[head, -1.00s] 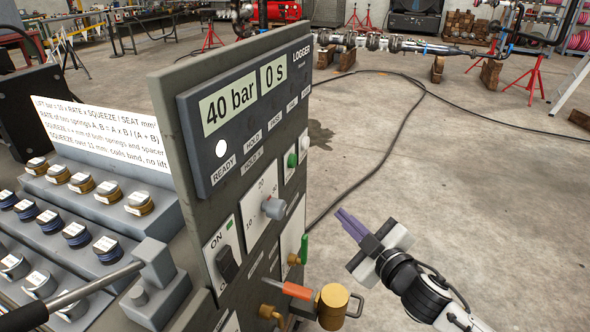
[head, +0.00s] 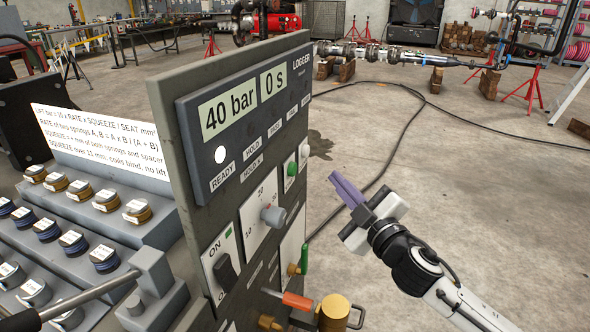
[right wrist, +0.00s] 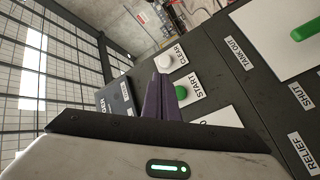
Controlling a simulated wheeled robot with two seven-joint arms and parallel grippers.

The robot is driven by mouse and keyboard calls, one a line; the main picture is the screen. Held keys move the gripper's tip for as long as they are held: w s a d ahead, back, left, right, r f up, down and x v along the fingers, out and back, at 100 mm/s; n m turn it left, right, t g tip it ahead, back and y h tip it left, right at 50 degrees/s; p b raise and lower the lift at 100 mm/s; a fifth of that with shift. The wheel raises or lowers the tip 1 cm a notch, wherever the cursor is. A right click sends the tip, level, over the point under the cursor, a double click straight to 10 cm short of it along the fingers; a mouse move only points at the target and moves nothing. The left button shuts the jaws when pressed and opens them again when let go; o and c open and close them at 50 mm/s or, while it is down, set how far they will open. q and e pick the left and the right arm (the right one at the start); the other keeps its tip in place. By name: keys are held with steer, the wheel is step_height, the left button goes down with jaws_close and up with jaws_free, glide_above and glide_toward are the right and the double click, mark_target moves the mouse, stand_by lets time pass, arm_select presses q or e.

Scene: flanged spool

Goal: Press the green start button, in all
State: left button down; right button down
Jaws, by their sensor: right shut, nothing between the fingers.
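The green START button (head: 292,169) sits on a white plate on the right part of the dark control panel (head: 172,100). In the right wrist view the green button (right wrist: 181,92) shows just beyond my fingers, next to its START label. My right gripper (head: 347,188) is shut and empty, its purple fingers together and pointing up-left toward the panel, apart from it. In the right wrist view the fingers (right wrist: 165,98) partly overlap the START plate.
A white CLEAR button (right wrist: 164,62) lies beside START. A grey knob (head: 272,215), an ON switch (head: 226,272), a green-handled valve (head: 304,254) and an orange-handled brass valve (head: 298,301) are lower on the panel. Open floor (head: 450,190) lies to the right.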

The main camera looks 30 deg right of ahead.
steer(key=w+a, duration=0.4)
steer(key=shift+w, duration=0.35)
stand_by(1.9)
steer(key=shift+w+a, duration=0.25)
steer(key=shift+w, duration=0.05)
steer(key=shift+w+a, duration=0.3)
steer(key=shift+w, duration=0.1)
stand_by(0.8)
steer(key=shift+s, duration=0.1)
steer(key=shift+s+d+p, duration=0.35)
steer(key=shift+s+d, duration=0.2)
steer(key=shift+s, duration=0.05)
stand_by(0.3)
steer(key=s+d, duration=0.3)
steer(key=s, duration=0.1)
steer(key=shift+d, duration=0.15)
